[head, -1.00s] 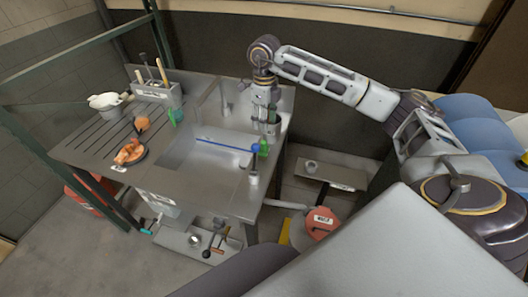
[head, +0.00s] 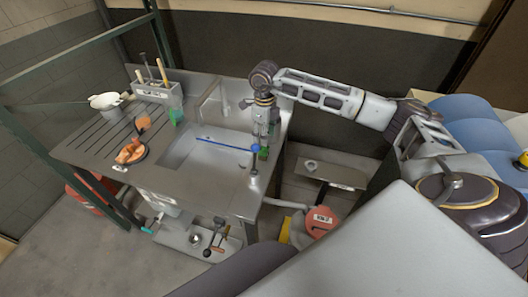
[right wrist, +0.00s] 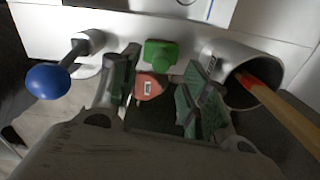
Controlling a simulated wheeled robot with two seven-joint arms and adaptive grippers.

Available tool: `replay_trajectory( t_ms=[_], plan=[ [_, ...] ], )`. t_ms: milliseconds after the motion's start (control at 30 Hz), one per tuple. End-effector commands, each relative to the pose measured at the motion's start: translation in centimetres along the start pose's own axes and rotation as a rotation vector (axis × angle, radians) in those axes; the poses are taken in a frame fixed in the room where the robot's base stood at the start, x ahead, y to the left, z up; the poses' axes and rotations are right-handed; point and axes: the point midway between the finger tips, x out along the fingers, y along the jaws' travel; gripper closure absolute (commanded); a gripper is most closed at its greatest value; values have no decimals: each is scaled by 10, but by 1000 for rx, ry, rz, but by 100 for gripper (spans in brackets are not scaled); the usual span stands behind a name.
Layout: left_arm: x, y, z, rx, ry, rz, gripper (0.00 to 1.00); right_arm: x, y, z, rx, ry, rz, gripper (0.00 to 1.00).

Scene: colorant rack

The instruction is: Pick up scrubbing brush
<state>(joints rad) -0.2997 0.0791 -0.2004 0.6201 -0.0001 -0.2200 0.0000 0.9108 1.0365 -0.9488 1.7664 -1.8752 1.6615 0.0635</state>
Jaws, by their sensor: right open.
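No scrubbing brush can be made out for certain. Long wooden handles (head: 162,71) stand in a grey holder (head: 160,90) at the back of the sink bench, their lower ends hidden. My right gripper (head: 262,148) hangs over the right side of the sink, far from the holder. In its wrist view the gripper (right wrist: 158,95) is open, with nothing between its fingers. My left gripper is not in view.
A blue knob (right wrist: 48,82) and a green knob (right wrist: 160,54) are close to the right fingers. The sink basin (head: 205,160) is open.

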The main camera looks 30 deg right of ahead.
Motion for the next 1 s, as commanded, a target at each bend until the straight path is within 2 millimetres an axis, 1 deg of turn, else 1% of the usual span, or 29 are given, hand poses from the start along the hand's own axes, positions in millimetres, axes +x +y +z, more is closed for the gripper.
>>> replay_trajectory(
  t_ms=[167,400,533,667,1000],
  plan=[
    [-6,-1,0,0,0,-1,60,11,0,-1,-1,4,1,54],
    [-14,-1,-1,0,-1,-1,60,37,0,0,0,3,2,54],
    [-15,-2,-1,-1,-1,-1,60,47,-1,0,0,2,1,54],
    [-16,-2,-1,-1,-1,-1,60,51,-1,0,0,1,1,54],
    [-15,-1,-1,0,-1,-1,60,51,-1,0,0,1,0,54]
  ],
)
